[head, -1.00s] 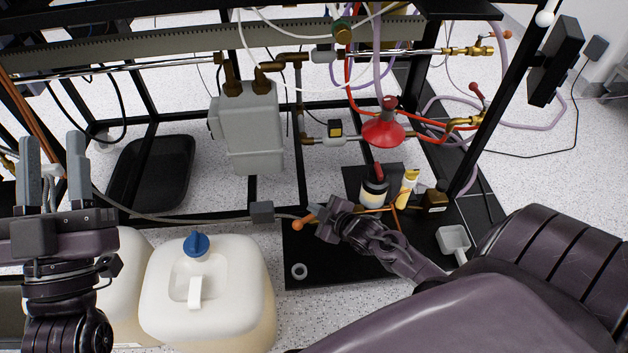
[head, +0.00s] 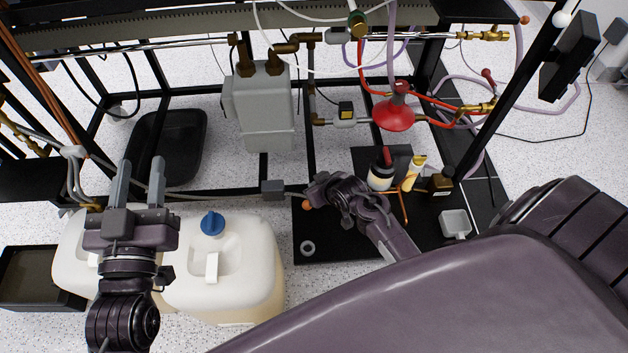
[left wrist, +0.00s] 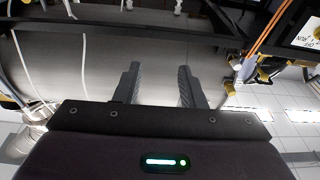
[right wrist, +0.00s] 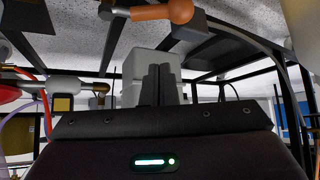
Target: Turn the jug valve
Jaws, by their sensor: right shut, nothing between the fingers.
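Two white jugs stand at the lower left in the head view. The nearer jug (head: 255,275) has a blue cap (head: 212,223); the other jug (head: 72,250) is partly hidden by my left arm. An orange handle (head: 306,205), possibly the jug valve's, shows at the end of a grey hose beside my right gripper (head: 314,188). In the right wrist view the handle (right wrist: 165,11) lies beyond the fingers, at the top. My right gripper (right wrist: 161,85) is shut and empty; contact with the handle cannot be told. My left gripper (head: 139,172) is open and empty above the jugs.
A metal frame with pipes spans the back, carrying a grey box (head: 265,110) and a red funnel-like part (head: 393,115). A black tray (head: 165,150) lies behind.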

